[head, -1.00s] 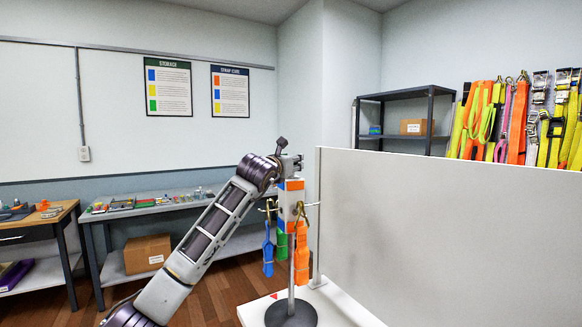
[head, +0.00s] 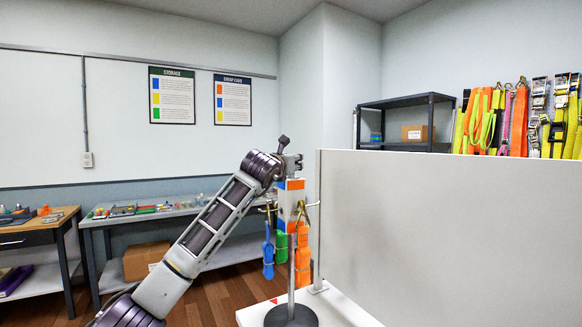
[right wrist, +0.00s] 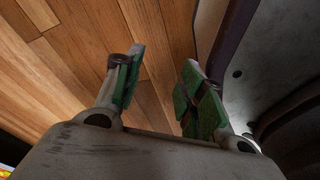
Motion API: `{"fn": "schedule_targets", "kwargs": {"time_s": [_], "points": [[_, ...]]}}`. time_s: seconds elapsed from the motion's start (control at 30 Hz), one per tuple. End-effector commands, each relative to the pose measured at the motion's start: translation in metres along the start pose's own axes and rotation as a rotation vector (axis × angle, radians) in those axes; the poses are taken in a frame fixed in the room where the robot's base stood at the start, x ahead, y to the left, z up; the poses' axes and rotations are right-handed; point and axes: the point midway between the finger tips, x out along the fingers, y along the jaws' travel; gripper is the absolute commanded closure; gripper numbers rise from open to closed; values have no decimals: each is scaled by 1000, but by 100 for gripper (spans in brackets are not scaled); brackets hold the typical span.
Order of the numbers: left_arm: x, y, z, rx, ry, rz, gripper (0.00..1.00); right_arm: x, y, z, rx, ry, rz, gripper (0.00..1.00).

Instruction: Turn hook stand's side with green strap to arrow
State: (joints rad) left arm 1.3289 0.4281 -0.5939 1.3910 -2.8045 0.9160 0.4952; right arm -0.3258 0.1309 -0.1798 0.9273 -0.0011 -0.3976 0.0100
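The hook stand (head: 291,268) stands upright on a white table in the head view. Its top block shows an orange and white face (head: 294,190) and a narrow blue face at left. A blue strap (head: 268,252) hangs at left, an orange strap (head: 303,262) at front right. The green strap (head: 281,247) hangs behind the pole, partly hidden. A red arrow (head: 274,300) lies on the table at the base's left. My left gripper (head: 291,163) is at the block's top; its fingers are unclear. My right gripper (right wrist: 160,92) is open and empty over the floor.
A grey-white panel (head: 440,220) stands close to the right of the stand. The white table (head: 340,308) is otherwise bare nearby. A side bench (head: 130,220) with small items is behind the left arm. Straps hang on the far right wall.

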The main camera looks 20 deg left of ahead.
Motion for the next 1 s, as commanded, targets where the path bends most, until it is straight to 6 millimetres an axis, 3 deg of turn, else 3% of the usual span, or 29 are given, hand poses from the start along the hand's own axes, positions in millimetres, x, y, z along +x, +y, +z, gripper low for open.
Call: {"fn": "schedule_targets", "kwargs": {"time_s": [0.5, 1.0], "points": [[3, 1, -2, 2, 1, 24, 100, 0, -12, -44, 11, 38, -13, 60], [6, 1, -2, 0, 1, 45, 100, -32, -32, -92, 16, 26, -40, 60]]}}
